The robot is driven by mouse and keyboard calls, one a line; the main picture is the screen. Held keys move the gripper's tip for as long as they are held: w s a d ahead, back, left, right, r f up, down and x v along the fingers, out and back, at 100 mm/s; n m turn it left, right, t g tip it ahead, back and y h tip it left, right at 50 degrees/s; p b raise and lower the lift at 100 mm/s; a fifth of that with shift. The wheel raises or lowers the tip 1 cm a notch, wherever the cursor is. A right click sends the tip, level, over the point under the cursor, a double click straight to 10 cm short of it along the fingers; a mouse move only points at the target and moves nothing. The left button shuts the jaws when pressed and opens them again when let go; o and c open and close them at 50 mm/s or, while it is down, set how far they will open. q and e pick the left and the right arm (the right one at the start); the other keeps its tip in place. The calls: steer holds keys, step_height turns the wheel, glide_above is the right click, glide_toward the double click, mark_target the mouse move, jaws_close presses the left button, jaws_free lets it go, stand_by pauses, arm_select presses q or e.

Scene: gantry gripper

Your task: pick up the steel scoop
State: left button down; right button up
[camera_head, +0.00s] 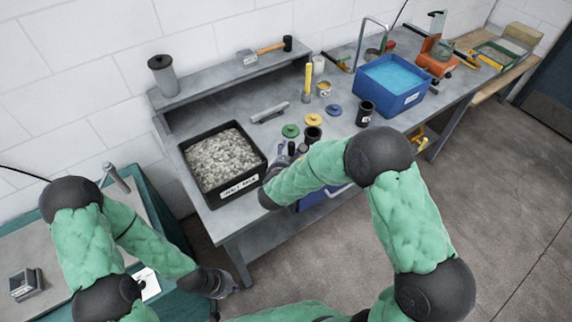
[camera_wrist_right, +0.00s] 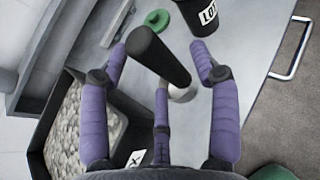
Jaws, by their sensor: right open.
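In the right wrist view a black handle (camera_wrist_right: 160,57) with a pale metal end stands between my right gripper's purple fingers (camera_wrist_right: 165,75). It looks like the steel scoop, but I cannot see a bowl. The fingers are spread around it and the gripper is open. In the head view my right gripper (camera_head: 284,157) is over the bench front, beside the gravel tray, partly hidden by my arm. The scoop is not clear there. My left gripper (camera_head: 222,287) hangs low at the left, near the teal bench; its jaws are too small to tell.
A black gravel tray (camera_head: 245,197) is left of my right gripper. A green disc (camera_head: 290,131), a black jar (camera_head: 312,134), a grey metal bar (camera_head: 270,113) and a yellow disc (camera_head: 313,119) are close behind. A blue water tub (camera_head: 365,98) stands further right.

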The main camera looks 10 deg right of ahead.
steer(key=shift+x, duration=0.95)
steer(key=c, duration=1.1)
